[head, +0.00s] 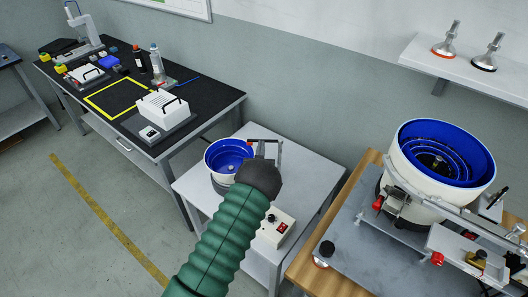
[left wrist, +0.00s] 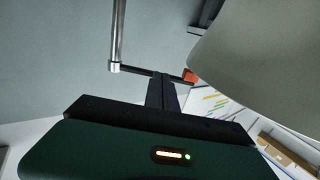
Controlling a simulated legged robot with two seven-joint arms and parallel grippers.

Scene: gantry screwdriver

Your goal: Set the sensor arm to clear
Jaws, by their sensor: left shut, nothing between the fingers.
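The sensor arm (head: 265,141) is a thin dark bar on an upright post, beside the small blue-lined bowl feeder (head: 222,157) in the head view. In the left wrist view the sensor arm (left wrist: 135,69) runs sideways from a collar on a silver post (left wrist: 117,35) to an orange tip (left wrist: 189,76). My left gripper (head: 262,151) is at the sensor arm. Its closed black fingers (left wrist: 161,80) overlap the bar near the orange tip in the wrist view; I cannot tell whether they touch. My right gripper is out of view.
A control box (head: 277,229) with a red switch stands on the small grey table (head: 310,178). A larger bowl feeder (head: 405,185) with rails is on the wooden bench at right. A black-topped workbench (head: 205,105) is at left.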

